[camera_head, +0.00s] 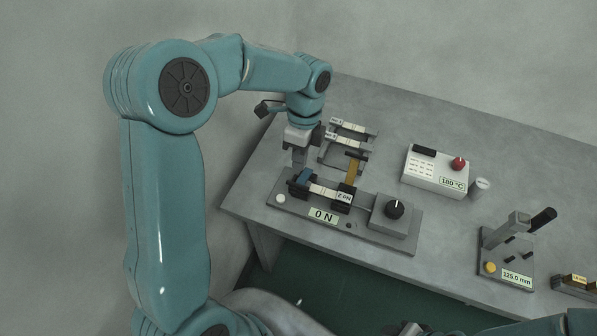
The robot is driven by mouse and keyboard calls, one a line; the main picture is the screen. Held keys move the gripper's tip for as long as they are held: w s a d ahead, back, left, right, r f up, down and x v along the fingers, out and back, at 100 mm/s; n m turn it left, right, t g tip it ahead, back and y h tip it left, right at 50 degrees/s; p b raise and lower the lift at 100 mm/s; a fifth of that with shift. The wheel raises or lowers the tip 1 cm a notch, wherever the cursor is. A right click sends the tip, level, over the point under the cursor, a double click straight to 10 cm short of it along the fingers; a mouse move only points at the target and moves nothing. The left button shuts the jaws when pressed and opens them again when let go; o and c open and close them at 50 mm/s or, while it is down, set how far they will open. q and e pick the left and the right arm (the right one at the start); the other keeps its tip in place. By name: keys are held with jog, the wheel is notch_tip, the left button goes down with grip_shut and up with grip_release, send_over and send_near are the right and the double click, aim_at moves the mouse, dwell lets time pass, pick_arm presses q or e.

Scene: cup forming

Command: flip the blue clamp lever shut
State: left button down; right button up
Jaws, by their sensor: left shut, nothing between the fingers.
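The blue clamp lever (305,175) sits at the left end of the tester fixture (380,237), on a dark clamp block. A pale strip labelled "2 PN" (328,192) spans from this clamp to a second dark clamp (346,194) on the right. My left gripper (299,165) points down just above and behind the blue lever, shut and empty. Whether its fingertips touch the lever cannot be told from this angle. A brown upright lever (353,169) stands at the right clamp. My right gripper's fingers do not show.
A rack (345,133) with labelled strips stands close behind the fixture. A white heater box (437,170) reading 180 °C is to its right.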

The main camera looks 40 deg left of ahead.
aim_at(298, 184)
pick_arm(q)
jog(key=f, duration=0.5)
jog(key=shift+s+f+p, duration=0.1)
jog(key=shift+s+p, duration=0.15)
jog(key=shift+p, duration=0.15)
jog(key=shift+s+d+f, duration=0.1)
jog(key=shift+s+f, duration=0.15)
jog(key=shift+w, duration=0.1)
jog(key=shift+f, duration=0.1)
jog(key=f+t+b, duration=0.1)
jog(key=b, duration=0.1)
jog(key=s+f+t+b, duration=0.1)
jog(key=b, duration=0.2)
jog(key=s+b, duration=0.1)
jog(key=b, duration=0.2)
jog(key=shift+d+f+t+y, duration=0.25)
jog(key=shift+f+t+y, duration=0.05)
jog(key=shift+f+t, duration=0.1)
jog(key=shift+s+f+b, duration=0.1)
jog(key=shift+f+b, duration=0.35)
jog(key=shift+s+d+r, duration=0.1)
jog(key=shift+s+r, duration=0.05)
jog(key=shift+s, duration=0.15)
jog(key=shift+w, duration=0.1)
jog(key=shift+r, duration=0.1)
